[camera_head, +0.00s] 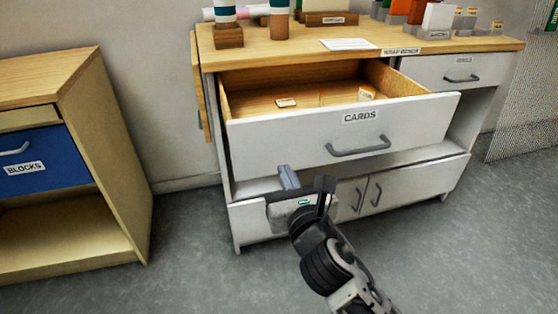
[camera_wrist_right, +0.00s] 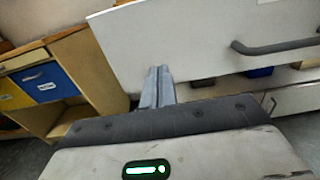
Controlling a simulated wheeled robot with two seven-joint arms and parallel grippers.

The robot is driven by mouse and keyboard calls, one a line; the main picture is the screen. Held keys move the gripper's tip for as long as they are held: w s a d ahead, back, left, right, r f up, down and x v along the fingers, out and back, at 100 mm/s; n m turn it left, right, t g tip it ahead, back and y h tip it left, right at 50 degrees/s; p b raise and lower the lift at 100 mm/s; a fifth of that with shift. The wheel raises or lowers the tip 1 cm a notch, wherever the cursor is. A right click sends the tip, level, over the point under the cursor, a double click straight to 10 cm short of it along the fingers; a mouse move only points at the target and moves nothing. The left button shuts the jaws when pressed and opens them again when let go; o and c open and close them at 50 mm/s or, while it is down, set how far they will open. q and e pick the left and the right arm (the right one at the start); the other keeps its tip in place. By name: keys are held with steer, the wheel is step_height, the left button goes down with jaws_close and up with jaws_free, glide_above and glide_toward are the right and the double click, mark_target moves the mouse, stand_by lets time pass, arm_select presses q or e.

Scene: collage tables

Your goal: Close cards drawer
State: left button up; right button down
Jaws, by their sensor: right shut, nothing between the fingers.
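The cards drawer (camera_head: 290,142) is pulled out of the white cabinet, its front labelled CARDS with a grey bar handle (camera_head: 358,147). Several small card-like pieces lie inside it. My right gripper (camera_head: 288,177) is shut and empty, in front of and below the lower left part of the drawer front. In the right wrist view the shut fingers (camera_wrist_right: 158,86) point toward the drawer front (camera_wrist_right: 170,45), left of its handle (camera_wrist_right: 275,47). I cannot tell whether the fingertips touch the front. My left gripper is not in view.
The cabinet top (camera_head: 290,48) holds a card, blocks and small holders. A closed drawer (camera_head: 450,70) is at the right, and double doors (camera_head: 362,198) are below. A wooden unit with a blue BLOCKS drawer (camera_head: 40,160) stands at the left. Grey floor is clear between.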

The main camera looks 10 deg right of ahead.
mark_target(275, 151)
steer(key=shift+w+a+b, duration=0.1)
steer(key=shift+w+b, duration=0.25)
steer(key=shift+w, duration=2.35)
